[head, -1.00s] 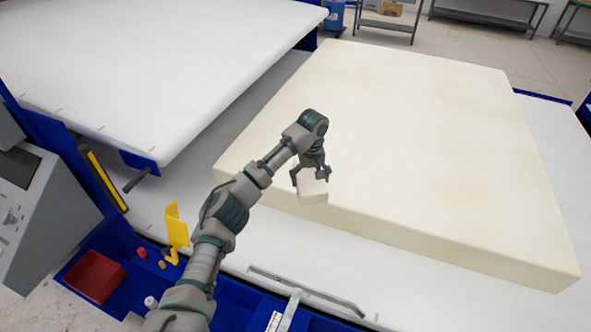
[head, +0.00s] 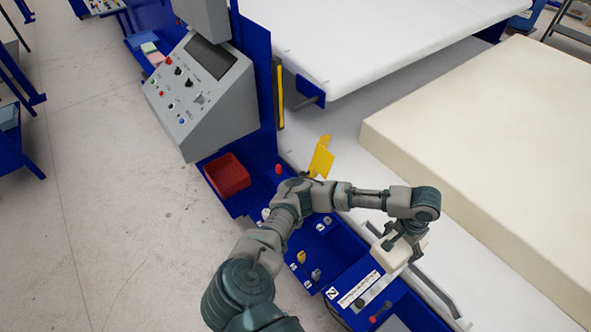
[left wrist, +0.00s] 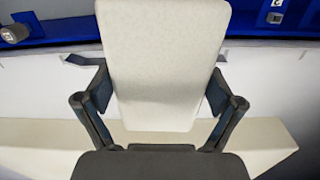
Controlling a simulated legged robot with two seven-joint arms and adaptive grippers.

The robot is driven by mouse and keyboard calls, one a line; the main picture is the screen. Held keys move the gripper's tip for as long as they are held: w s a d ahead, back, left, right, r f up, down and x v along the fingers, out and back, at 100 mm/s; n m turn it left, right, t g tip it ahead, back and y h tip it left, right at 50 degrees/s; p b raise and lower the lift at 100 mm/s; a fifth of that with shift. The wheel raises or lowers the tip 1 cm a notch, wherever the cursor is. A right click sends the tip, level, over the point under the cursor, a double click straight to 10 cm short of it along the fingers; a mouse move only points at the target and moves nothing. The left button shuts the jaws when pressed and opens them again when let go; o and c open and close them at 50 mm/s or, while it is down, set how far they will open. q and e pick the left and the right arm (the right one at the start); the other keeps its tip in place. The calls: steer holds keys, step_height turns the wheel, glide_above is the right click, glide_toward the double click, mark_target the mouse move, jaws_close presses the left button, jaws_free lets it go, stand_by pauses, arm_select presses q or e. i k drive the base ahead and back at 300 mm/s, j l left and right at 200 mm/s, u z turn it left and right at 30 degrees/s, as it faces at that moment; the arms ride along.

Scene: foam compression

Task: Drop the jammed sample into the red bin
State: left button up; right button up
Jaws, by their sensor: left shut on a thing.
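My left gripper (head: 408,243) is shut on the sample (head: 392,257), a small cream foam block. In the left wrist view the sample (left wrist: 163,60) stands between the two fingers (left wrist: 155,98), one on each side. In the head view the gripper holds it near the blue front ledge of the machine, beside the large foam block. The red bin (head: 228,176) sits on the blue ledge to the left, below the control panel. It is well apart from the sample, and it looks empty. My right gripper is not in view.
A yellow bracket (head: 321,157) and a red knob (head: 278,169) stand between the bin and the sample. The grey control panel (head: 203,95) rises behind the bin. The large foam block (head: 480,150) lies at the right. Small parts lie along the blue ledge.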

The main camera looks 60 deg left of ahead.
mark_target(224, 179)
steer(key=k+j+u, duration=0.2)
steer(key=k+u, duration=0.2)
steer(key=k+j+u, duration=0.4)
steer(key=k, duration=0.1)
